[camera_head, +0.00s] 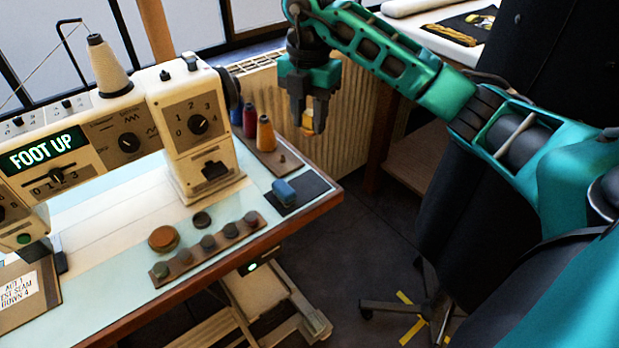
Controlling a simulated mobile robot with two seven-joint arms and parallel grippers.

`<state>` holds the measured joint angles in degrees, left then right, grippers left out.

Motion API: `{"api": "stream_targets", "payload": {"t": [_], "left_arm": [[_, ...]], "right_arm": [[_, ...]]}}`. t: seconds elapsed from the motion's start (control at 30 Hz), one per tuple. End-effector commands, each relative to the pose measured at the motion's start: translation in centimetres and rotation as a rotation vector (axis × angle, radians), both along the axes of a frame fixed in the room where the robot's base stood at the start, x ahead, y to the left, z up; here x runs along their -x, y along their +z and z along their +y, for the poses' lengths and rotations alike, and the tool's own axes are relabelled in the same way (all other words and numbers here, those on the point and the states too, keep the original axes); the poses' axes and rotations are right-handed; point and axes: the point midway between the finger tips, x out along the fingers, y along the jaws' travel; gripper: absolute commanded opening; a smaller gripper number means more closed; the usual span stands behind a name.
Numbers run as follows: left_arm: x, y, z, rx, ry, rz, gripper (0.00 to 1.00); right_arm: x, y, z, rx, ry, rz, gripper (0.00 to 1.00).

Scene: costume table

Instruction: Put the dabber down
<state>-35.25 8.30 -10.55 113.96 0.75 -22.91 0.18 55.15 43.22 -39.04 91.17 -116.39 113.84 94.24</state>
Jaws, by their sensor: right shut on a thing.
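My right gripper (308,112) is in the upper middle of the head view, pointing down. It is shut on a small yellow-tan thing (308,122), which I take to be the dabber; the fingers hide most of it. The gripper is up in the air, to the right of the spool stand and beyond the table's right edge. A dark pad (312,186) lies at the right corner of the table, with a small blue block (284,192) on it. My left gripper is not in view.
A cream sewing machine (195,125) with a "FOOT UP" display stands on the table (110,312). Several thread spools stand on a wooden stand (285,160). A rack of dark knobs (210,245) and a round brown tin (162,238) sit near the front edge.

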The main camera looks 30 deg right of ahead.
Motion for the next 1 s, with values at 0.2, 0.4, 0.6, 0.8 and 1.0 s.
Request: {"api": "stream_targets", "payload": {"t": [0.2,0.4,0.6,0.8,1.0], "left_arm": [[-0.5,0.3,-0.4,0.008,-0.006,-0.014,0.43],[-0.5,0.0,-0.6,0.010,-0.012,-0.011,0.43],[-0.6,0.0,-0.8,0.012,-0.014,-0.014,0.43],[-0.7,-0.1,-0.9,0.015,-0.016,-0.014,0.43],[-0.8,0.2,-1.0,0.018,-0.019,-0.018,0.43]], "right_arm": [[0.1,-6.1,0.0,0.000,0.001,0.004,0.09],[0.0,-9.2,0.0,0.000,0.002,-0.001,0.09],[0.0,-10.5,0.0,0.000,0.002,0.000,0.09],[0.0,-13.6,0.0,-0.001,0.003,0.000,0.09],[0.0,-13.9,0.0,0.000,0.004,-0.002,0.09]]}}
